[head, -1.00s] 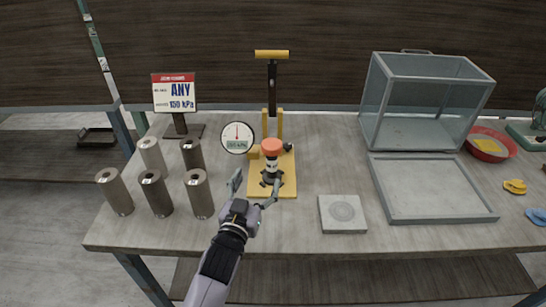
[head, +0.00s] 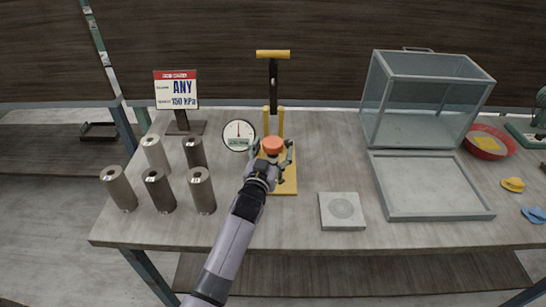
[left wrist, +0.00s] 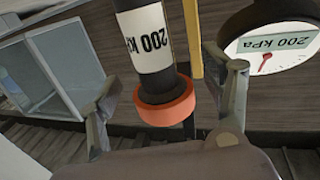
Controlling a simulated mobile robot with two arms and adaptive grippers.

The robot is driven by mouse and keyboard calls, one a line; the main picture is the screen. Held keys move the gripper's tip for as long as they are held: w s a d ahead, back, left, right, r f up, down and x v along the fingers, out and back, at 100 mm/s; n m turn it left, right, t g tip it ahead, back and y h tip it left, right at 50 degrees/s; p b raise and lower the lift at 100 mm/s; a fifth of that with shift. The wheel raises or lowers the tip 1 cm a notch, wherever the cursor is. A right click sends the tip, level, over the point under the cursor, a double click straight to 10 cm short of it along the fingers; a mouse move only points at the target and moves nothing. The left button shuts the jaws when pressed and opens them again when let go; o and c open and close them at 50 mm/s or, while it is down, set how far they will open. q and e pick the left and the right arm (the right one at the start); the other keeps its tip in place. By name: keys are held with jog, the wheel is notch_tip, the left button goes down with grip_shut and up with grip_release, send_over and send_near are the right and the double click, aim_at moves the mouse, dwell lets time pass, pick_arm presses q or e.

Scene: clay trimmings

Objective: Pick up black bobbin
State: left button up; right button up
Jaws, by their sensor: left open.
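The black bobbin (head: 273,145) stands upright on the yellow-based hand pump (head: 288,186), with its orange end on top. In the left wrist view the bobbin (left wrist: 158,87) appears upside down, with a white label reading 200 kPa and an orange ring. My left gripper (head: 272,157) is open, with one finger on each side of the bobbin. In the left wrist view the gripper (left wrist: 168,100) shows gaps between both fingers and the bobbin. The arm hides the bobbin's lower part in the head view. My right gripper is not in view.
A round gauge (head: 239,135) stands close left of the pump; its display reads 200 kPa. Several grey-brown cylinders (head: 158,190) and a sign (head: 176,90) are at left. A square plate (head: 342,211), a tray (head: 432,215) and a clear case (head: 425,100) are at right.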

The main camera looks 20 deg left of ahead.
pick_arm(q)
jog(key=shift+w, duration=0.1)
jog(key=shift+c, duration=0.6)
jog(key=c, duration=1.3)
